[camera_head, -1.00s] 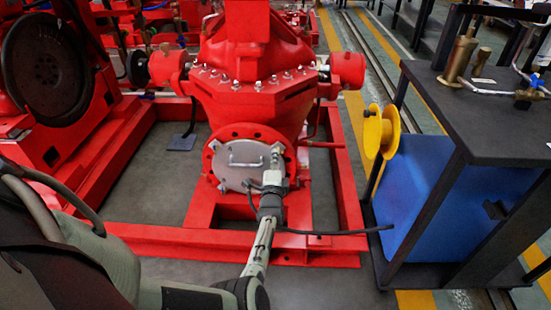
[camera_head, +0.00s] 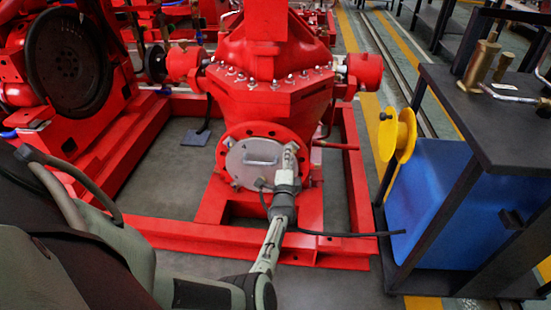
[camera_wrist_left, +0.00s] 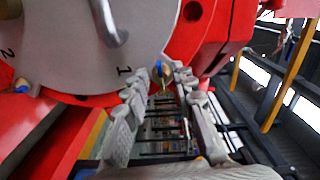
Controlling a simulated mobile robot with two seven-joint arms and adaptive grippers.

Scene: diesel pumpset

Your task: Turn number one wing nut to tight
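A round grey cover plate (camera_head: 240,168) with a handle (camera_head: 262,163) closes the red flange low on the pump. In the left wrist view the plate (camera_wrist_left: 75,50) carries a printed 1 beside a small brass and blue wing nut (camera_wrist_left: 162,74). A second wing nut (camera_wrist_left: 22,86) is near the printed 2. My left gripper (camera_head: 291,150) is at the plate's right edge. In the left wrist view its fingers (camera_wrist_left: 160,82) stand apart on both sides of the number one wing nut, with a small gap visible. In the head view the gripper hides this nut. My right gripper is not in view.
The red pump (camera_head: 270,105) stands above the plate on a red base frame (camera_head: 330,250). A black table (camera_head: 490,130) with a blue tank (camera_head: 430,200) and yellow reel (camera_head: 398,135) stands to the right. Grey floor is open inside the frame.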

